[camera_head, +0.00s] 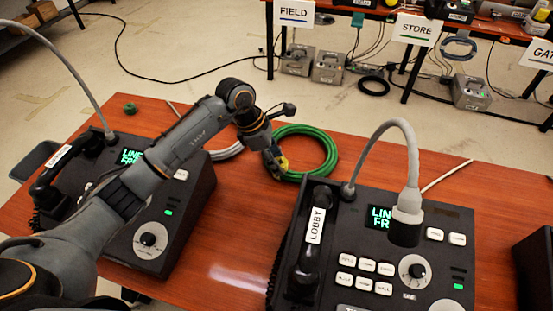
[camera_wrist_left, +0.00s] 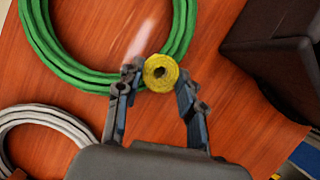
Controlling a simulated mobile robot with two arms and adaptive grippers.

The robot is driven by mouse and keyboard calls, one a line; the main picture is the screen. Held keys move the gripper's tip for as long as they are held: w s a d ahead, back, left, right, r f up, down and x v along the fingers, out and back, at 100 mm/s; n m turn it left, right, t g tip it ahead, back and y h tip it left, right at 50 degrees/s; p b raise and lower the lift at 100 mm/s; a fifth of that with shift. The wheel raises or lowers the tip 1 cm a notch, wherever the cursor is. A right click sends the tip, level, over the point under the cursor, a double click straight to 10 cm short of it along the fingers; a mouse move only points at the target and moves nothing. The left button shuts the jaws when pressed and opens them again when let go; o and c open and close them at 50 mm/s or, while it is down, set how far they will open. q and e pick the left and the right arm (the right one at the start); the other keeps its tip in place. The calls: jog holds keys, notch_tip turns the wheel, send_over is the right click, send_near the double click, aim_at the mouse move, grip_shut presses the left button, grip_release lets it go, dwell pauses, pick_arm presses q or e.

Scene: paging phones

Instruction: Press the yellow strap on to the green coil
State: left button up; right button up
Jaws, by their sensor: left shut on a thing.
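The green coil (camera_head: 333,152) lies flat on the wooden table between the two phone consoles. It also shows in the left wrist view (camera_wrist_left: 36,38), at the upper left. The yellow strap (camera_wrist_left: 160,73) is a small roll with a dark centre, held between the fingertips of my left gripper (camera_wrist_left: 159,80). In the head view my left gripper (camera_head: 272,157) is at the coil's left side, with a bit of yellow at its tip. The strap is seen over the coil's near rim in the wrist view; whether it touches the coil cannot be told. My right gripper is not in view.
A white coil (camera_wrist_left: 40,112) lies beside the green one, partly behind my left arm in the head view. The LOBBY phone (camera_head: 375,250) stands at the right with a gooseneck microphone; another phone (camera_head: 150,245) stands at the left. A small green roll (camera_head: 130,108) lies at the table's back.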

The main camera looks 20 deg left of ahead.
pick_arm(q)
jog(key=shift+s+f, duration=0.1)
jog(key=shift+f, duration=0.1)
jog(key=o, duration=0.9)
jog(key=shift+o, duration=0.4)
jog(key=o, duration=0.4)
jog(key=shift+r, duration=0.1)
jog(key=shift+r, duration=0.1)
jog(key=shift+r+p, duration=1.9)
jog(key=shift+r, duration=1.5)
